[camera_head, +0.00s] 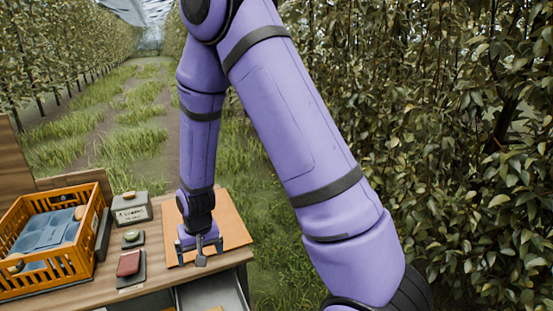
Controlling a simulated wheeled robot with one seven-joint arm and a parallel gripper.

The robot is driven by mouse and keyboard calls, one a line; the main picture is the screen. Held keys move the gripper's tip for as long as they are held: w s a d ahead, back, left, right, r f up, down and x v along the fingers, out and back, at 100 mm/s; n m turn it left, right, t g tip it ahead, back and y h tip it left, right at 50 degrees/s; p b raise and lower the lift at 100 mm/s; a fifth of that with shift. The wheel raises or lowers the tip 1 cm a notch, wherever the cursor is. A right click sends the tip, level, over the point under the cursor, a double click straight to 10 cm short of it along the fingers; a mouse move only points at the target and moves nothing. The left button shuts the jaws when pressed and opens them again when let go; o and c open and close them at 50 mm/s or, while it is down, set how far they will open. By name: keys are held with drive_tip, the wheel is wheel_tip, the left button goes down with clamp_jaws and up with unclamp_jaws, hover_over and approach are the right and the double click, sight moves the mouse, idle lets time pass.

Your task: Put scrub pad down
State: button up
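A dark red pad (128,263), which looks like the scrub pad, lies flat on a small dark tray on the wooden table, to the left of my gripper. My gripper (201,253) points down over an orange-brown board (232,229). Its two fingers stand wide apart. A small grey piece shows between them; I cannot tell whether it is part of the gripper or a separate thing. No pad shows between the fingers. The gripper is clear of the red pad, and its height above the board is hard to judge.
An orange crate (87,243) with blue-grey things inside stands at the left. A grey box (131,209) and a small dark tray with a green item (132,236) are near the red pad. An open drawer (212,290) juts from the table front. Dense foliage fills the right.

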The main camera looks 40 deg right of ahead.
drive_tip(key=s+d+r+n+t, duration=0.15)
drive_tip(key=s+r, duration=0.25)
drive_tip(key=r, duration=0.7)
drive_tip(key=s+d+r+t, duration=0.1)
drive_tip(key=s+d+r, duration=0.15)
drive_tip(key=r, duration=0.95)
drive_tip(key=s+d+r, duration=0.1)
drive_tip(key=s+r, duration=0.4)
drive_tip(key=s, duration=0.3)
drive_tip(key=s+d+r+n+t, duration=0.1)
drive_tip(key=s+r, duration=0.5)
drive_tip(key=s, duration=0.3)
drive_tip(key=shift+s+h, duration=0.2)
drive_tip(key=shift+h, duration=0.1)
drive_tip(key=shift+o, duration=0.3)
drive_tip(key=shift+w+r+t, duration=0.1)
drive_tip(key=shift+t, duration=0.15)
